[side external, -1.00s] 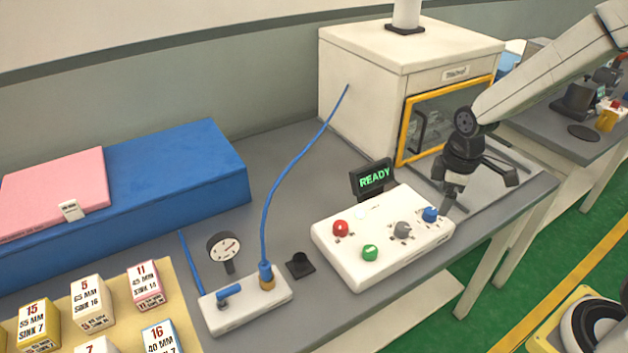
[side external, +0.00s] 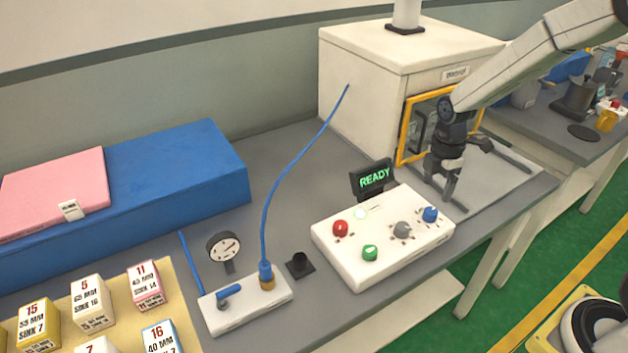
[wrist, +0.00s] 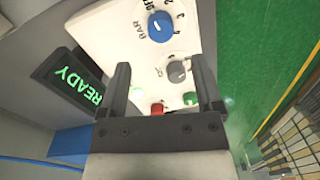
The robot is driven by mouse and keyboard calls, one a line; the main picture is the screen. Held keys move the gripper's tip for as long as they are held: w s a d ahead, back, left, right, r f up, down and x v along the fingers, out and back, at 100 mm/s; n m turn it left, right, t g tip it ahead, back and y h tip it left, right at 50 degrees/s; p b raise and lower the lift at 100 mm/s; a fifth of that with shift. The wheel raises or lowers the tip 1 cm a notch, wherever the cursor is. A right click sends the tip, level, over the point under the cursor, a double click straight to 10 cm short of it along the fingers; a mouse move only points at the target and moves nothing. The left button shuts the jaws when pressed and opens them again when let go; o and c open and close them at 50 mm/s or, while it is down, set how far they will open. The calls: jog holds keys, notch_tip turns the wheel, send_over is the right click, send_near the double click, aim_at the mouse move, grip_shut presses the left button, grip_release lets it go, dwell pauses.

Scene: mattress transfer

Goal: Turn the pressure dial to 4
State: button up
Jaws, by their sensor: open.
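The blue knob (side external: 430,214) stands at the right end of the white control box (side external: 345,262). In the wrist view the blue knob (wrist: 160,27) has a BAR label and a ring of numbers, with a 4 readable at its right. I cannot make out which number it points to. My gripper (side external: 441,190) is open and empty, just behind and above the blue knob end of the box. In the wrist view my gripper's fingers (wrist: 162,66) stand apart, with the blue knob beyond their tips, touching nothing visible.
A cabinet with a yellow-framed door (side external: 402,135) is behind my gripper. A gauge (side external: 224,247) stands left.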

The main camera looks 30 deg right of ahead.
aim_at(431, 211)
jog(key=shift+s+f, duration=0.15)
jog(key=shift+f, duration=3.6)
grip_shut()
